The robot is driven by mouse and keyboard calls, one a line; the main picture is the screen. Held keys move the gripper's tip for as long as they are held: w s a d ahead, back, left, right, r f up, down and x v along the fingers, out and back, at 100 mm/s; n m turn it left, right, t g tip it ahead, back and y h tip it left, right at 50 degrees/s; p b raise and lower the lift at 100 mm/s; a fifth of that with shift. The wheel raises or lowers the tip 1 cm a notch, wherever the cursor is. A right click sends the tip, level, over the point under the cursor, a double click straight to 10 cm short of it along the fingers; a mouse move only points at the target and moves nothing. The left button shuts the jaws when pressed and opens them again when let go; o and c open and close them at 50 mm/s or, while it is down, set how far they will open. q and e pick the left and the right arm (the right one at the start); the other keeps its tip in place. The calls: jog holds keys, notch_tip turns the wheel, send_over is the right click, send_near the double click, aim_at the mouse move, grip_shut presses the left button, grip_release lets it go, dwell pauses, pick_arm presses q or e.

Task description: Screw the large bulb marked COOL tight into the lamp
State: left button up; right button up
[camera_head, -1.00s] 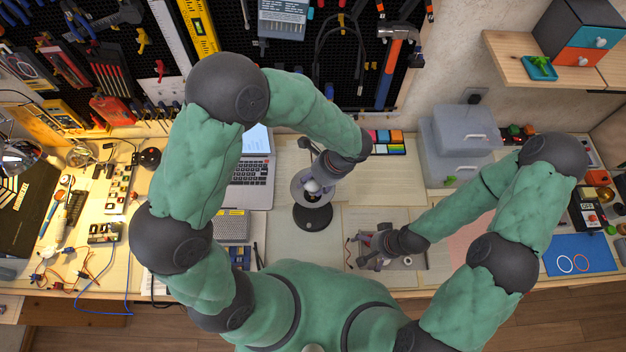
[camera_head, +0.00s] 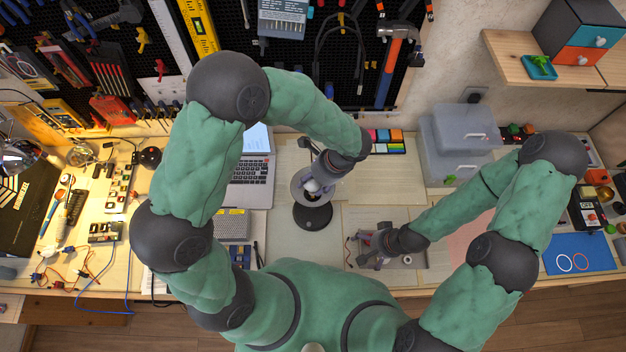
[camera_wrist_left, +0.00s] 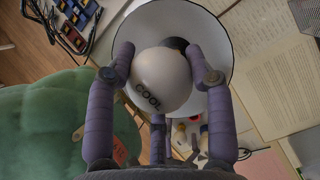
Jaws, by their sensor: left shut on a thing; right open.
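The large white bulb (camera_wrist_left: 160,80) carries the word COOL in the left wrist view. My left gripper (camera_wrist_left: 165,70) is shut on it, one finger on each side of the glass. The bulb sits inside the bowl of the lamp shade (camera_wrist_left: 210,35), white inside with a dark rim. Its base is hidden, so I cannot tell how deep it sits in the socket. In the head view the lamp (camera_head: 313,216) stands on a round black base under my left gripper (camera_head: 318,185). My right gripper (camera_head: 362,255) is open and low over the table, apart from the lamp.
A laptop (camera_head: 251,172) stands left of the lamp. Grey boxes (camera_head: 460,140) stand at the back right. Papers (camera_head: 390,200) lie flat around the lamp. The pegboard (camera_head: 290,70) with tools rises behind.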

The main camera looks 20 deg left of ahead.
pick_arm(q)
jog(key=shift+f+b, duration=0.75)
jog(key=shift+f, duration=0.3)
pick_arm(e)
jog(key=shift+f, duration=0.75)
pick_arm(q)
jog(key=o, duration=1.2)
